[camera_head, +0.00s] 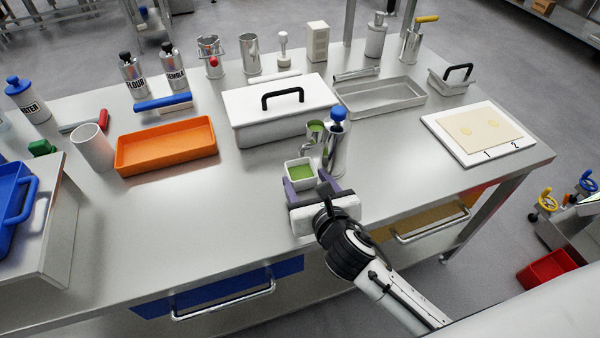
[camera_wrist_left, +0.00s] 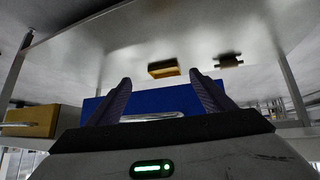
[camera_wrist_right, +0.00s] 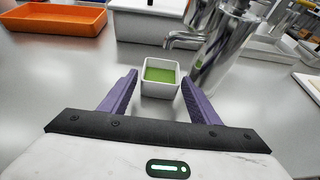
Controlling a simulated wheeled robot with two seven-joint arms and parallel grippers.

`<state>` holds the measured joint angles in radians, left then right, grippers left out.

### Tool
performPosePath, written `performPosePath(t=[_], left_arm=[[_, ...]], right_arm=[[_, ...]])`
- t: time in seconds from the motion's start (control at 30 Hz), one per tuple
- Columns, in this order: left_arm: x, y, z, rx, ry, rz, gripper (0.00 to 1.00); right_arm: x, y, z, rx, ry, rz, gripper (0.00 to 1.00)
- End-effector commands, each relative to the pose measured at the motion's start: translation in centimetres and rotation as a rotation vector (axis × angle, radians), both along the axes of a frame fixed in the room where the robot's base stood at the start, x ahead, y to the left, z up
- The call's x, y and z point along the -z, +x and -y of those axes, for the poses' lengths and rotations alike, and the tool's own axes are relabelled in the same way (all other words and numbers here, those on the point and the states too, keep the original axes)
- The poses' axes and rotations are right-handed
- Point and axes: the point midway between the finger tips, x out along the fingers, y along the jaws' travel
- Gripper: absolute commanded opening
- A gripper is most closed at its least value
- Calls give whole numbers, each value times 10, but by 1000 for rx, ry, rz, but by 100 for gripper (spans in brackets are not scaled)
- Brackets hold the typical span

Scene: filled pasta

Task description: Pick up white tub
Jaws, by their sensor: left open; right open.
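The white tub (camera_wrist_right: 160,91) is a small square open container with a green filling. It stands upright on the steel table, and in the head view it also shows (camera_head: 300,183) at the front middle. My right gripper (camera_wrist_right: 159,78) is open and low behind the tub's near side. Its purple fingertips lie to the left and right of the tub, with small gaps visible in the right wrist view. My left gripper (camera_wrist_left: 161,84) is open and empty, seen only in its own wrist view, facing a blue drawer front (camera_wrist_left: 155,103).
A steel bottle with a blue cap (camera_head: 338,145) and a steel spouted cup (camera_head: 316,140) stand close behind and right of the tub. A lidded white box (camera_head: 270,120) is further back. An orange tray (camera_head: 165,147) lies left. Table left of the tub is clear.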

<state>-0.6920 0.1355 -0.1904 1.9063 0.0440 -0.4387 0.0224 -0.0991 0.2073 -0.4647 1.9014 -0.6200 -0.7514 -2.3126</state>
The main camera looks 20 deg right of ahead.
Motion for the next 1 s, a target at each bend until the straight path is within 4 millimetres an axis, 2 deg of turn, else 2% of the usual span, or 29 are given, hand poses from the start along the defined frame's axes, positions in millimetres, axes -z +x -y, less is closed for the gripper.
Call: performPosePath(t=[0.17,0.43,0.73,0.9,1.0], left_arm=[[4,-2,0,0,0,-5,75],[7,1,0,0,0,2,75],[1,10,1,-1,-3,23,75],[1,9,1,0,-3,22,75],[1,9,1,0,-3,21,75]], right_arm=[[8,13,1,2,1,-1,56],[26,46,3,1,3,1,56],[28,50,3,-1,1,0,56],[28,50,3,-1,1,0,30],[28,50,3,-1,1,0,30]])
